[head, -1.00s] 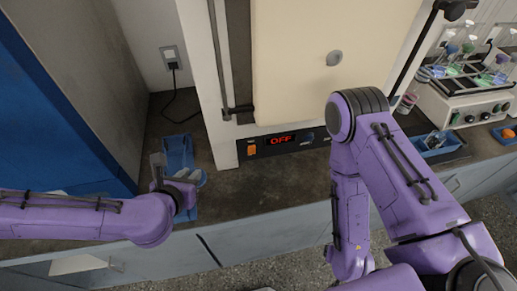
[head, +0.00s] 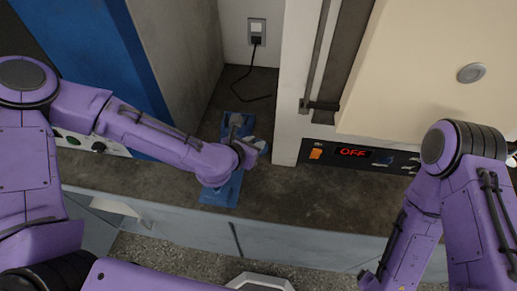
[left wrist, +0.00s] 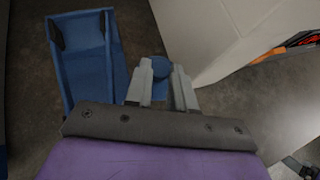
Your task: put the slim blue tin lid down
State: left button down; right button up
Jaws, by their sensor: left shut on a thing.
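The slim blue tin lid (left wrist: 161,67) shows as a small blue shape between the fingertips of my left gripper (left wrist: 162,82) in the left wrist view. The fingers are shut on it and hide much of it. In the head view my left gripper (head: 250,140) is over the counter, close above or beside a blue tray (head: 221,192). The lid cannot be made out clearly there. In the left wrist view the tray (left wrist: 117,60) lies left of the fingers. I cannot tell the lid's height above the counter. My right gripper is not in view.
A cream-fronted machine (head: 410,70) with a red "OFF" display (head: 353,152) stands right of the tray. A blue-and-grey cabinet (head: 175,70) stands on the left. A black cable (head: 240,80) hangs from a wall socket. The dark counter (head: 300,205) is bare before the machine.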

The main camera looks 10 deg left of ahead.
pick_arm(q)
jog(key=f, duration=0.1)
jog(key=w+f+b, duration=0.1)
jog(key=f, duration=0.1)
jog(key=f+b, duration=0.1)
jog(key=shift+w+d+f, duration=0.1)
jog(key=shift+w+f, duration=0.15)
jog(key=shift+f, duration=0.15)
jog(key=shift+w+r, duration=0.1)
jog(key=shift+r, duration=0.05)
jog(key=shift+s+r, duration=0.25)
jog(key=shift+s, duration=0.15)
jog(key=shift+f, duration=0.2)
jog(key=c, duration=1)
grip_release()
jog(key=shift+w+f, duration=0.1)
jog(key=shift+w, duration=0.1)
jog(key=shift+o, duration=0.2)
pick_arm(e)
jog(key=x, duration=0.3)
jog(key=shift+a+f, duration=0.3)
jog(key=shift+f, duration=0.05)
pick_arm(q)
jog(key=shift+s, duration=0.1)
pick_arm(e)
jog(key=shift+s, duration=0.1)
